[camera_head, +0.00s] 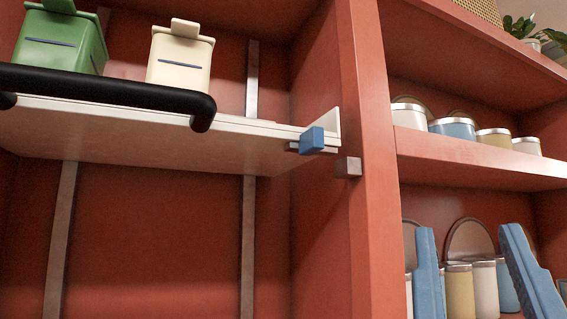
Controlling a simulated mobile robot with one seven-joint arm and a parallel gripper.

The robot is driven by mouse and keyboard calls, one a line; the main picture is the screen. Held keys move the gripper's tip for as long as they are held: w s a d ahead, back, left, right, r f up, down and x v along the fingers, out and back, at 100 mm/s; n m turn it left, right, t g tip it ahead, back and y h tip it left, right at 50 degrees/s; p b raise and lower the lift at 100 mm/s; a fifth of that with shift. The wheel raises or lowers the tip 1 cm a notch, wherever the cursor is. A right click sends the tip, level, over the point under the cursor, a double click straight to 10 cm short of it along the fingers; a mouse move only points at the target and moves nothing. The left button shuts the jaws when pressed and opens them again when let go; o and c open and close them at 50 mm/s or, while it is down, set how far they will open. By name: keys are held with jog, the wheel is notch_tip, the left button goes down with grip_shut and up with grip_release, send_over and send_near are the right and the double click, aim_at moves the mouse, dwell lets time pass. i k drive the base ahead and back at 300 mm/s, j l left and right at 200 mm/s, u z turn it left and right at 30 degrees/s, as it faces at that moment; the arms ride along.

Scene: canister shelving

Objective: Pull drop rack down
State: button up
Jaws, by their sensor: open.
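The drop rack (110,133) is a white shelf inside the red-brown cabinet bay at the left, seen from below. A thick black handle bar (105,88) runs along its front and bends down at its right end. A blue block (312,141) sits at the rack's right front corner. A green canister (60,40) and a cream canister (180,58) stand on the rack. My gripper (468,232) shows at the lower right as two blue fingers, spread apart with nothing held between them. It is right of the rack and below it in the picture, apart from the handle.
A red-brown upright (372,190) with a small grey block (348,167) stands between rack and gripper in the picture. Right-hand shelves (480,172) hold several lidded jars. A plant (525,27) shows at top right. The bay below the rack is empty.

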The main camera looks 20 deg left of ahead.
aim_at(45, 112)
jog(key=j+u, duration=0.1)
jog(key=u, duration=1)
